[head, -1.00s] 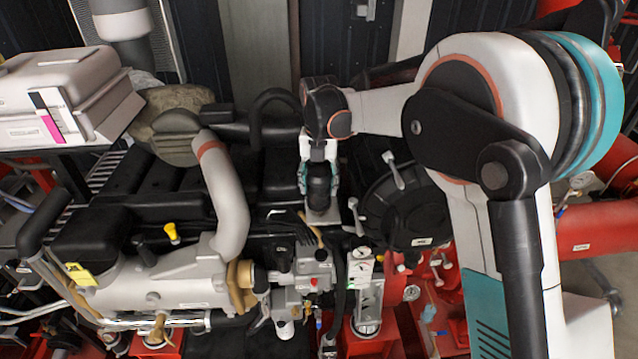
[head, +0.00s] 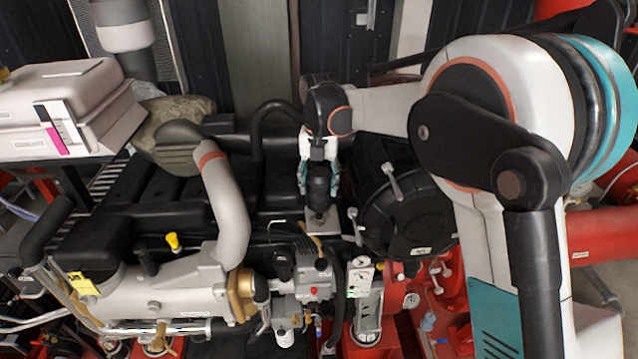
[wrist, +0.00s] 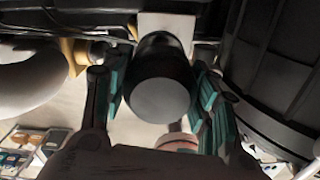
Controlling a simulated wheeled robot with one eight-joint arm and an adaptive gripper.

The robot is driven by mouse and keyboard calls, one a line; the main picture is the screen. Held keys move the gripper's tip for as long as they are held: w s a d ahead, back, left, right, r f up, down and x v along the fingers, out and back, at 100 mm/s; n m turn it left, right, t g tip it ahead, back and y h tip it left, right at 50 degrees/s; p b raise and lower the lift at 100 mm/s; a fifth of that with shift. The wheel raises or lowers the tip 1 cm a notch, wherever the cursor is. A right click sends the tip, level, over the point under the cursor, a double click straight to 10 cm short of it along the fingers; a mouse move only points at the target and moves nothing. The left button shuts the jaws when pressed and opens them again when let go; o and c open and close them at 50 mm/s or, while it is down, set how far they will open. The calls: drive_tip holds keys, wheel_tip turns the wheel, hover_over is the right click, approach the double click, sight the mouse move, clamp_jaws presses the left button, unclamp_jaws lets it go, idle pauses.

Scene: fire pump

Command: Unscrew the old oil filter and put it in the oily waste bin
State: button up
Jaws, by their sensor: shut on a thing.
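The old oil filter is a dark cylinder (head: 319,186) in the middle of the head view. My gripper (head: 318,176) comes from above and is shut on the filter, with teal finger pads (wrist: 162,92) on both sides. I cannot tell whether the filter's lower end is still threaded onto the block. I cannot identify the oily waste bin in these views.
A grey pipe (head: 227,205) and the black engine cover (head: 160,185) lie left of the filter. A large black drum-like housing (head: 405,215) with pale levers is close on its right. A black hose (head: 270,100) arches behind. A white case (head: 65,105) stands far left.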

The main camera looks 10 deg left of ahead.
drive_tip(key=shift+s, duration=0.1)
drive_tip(key=s+d+r, duration=0.1)
drive_tip(key=s+r, duration=0.1)
drive_tip(key=s, duration=0.4)
drive_tip(key=shift+s+d, duration=0.35)
idle(0.4)
idle(0.4)
